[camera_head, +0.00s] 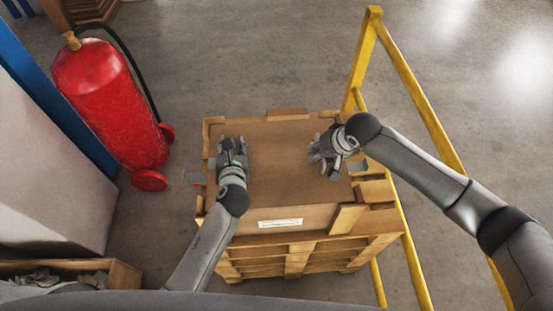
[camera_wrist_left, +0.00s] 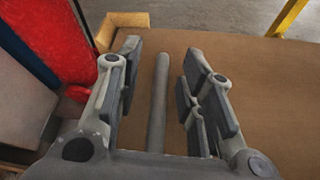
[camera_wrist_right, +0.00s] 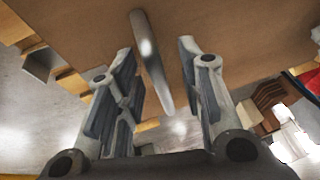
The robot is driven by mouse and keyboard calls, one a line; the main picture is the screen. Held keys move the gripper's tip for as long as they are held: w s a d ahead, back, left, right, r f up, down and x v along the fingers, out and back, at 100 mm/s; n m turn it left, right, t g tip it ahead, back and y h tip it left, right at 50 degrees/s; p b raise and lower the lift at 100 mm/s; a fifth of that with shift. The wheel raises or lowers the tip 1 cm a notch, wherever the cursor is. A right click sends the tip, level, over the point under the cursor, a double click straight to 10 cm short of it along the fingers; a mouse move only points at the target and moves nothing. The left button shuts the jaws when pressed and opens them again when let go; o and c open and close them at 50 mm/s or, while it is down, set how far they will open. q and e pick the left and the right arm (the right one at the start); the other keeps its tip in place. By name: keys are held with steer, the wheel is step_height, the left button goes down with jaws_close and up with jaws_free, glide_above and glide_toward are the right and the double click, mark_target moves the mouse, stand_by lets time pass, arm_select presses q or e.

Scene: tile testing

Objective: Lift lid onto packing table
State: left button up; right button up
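The lid (camera_head: 285,190) is a flat brown panel on top of a wooden crate (camera_head: 283,222) with a white label. It also shows in the left wrist view (camera_wrist_left: 270,90) and the right wrist view (camera_wrist_right: 90,25). My left gripper (camera_head: 231,142) is over the lid's left part. In the left wrist view, its fingers stand apart on both sides of a grey bar (camera_wrist_left: 158,100), with gaps. My right gripper (camera_head: 316,153) is over the right part. Its fingers are apart around a similar bar (camera_wrist_right: 150,60) in the right wrist view. I cannot identify a packing table.
A yellow rail (camera_head: 415,95) runs along the crate's right side, under my right arm. A red fire extinguisher (camera_head: 108,95) stands at the left. Metal brackets stick out at the crate's left (camera_head: 194,178) and right (camera_head: 357,166). The floor behind the crate is clear.

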arm_select(q)
jaws_close()
arm_select(e)
jaws_close()
arm_select(q)
steer(key=shift+r, duration=0.1)
arm_select(e)
steer(key=shift+r, duration=0.1)
